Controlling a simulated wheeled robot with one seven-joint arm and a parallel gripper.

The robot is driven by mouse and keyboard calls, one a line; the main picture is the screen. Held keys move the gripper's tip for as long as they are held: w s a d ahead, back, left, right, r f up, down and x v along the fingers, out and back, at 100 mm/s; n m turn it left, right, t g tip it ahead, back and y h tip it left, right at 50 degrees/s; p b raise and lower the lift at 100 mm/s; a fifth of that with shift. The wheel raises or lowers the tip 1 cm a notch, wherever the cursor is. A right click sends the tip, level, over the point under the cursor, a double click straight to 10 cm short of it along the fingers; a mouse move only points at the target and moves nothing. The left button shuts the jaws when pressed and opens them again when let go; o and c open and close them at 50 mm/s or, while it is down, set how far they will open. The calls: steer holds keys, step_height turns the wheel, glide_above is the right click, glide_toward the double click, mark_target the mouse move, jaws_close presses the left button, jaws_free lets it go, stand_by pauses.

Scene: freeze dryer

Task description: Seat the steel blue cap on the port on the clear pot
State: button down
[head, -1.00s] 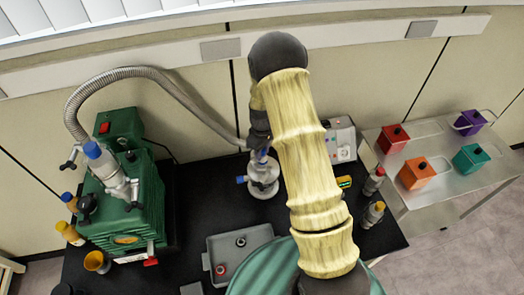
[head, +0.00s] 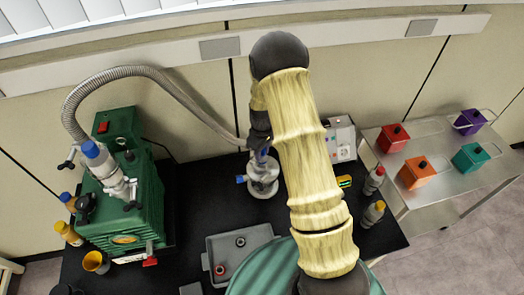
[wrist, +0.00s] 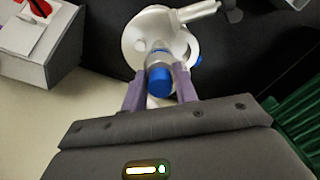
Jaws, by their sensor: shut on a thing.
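The clear pot (head: 262,178) stands on the black bench in the head view, below my gripper (head: 261,152). Its pale round top (wrist: 143,27) fills the upper middle of the wrist view. My gripper (wrist: 160,88) is shut on the blue cap (wrist: 159,78), which sits between the two purple-grey fingers. The cap is lined up over a short upright port (wrist: 157,57) on the pot. I cannot tell whether the cap touches the port or is fully down on it. My arm hides part of the bench beside the pot.
A green pump unit (head: 125,190) with a grey hose (head: 165,85) stands at left. A grey tray (head: 228,243) lies in front of the pot. Bottles (head: 373,180) and a control box (head: 342,140) are at right. A steel cart (head: 445,170) carries coloured boxes.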

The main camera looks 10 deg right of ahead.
steer(key=shift+f+b, duration=0.3)
steer(key=shift+f, duration=0.1)
stand_by(0.5)
steer(key=c, duration=1)
jaws_free()
steer(key=shift+r, duration=0.1)
steer(key=shift+r+p, duration=1.8)
steer(key=shift+r, duration=1.1)
steer(key=shift+s+r, duration=0.1)
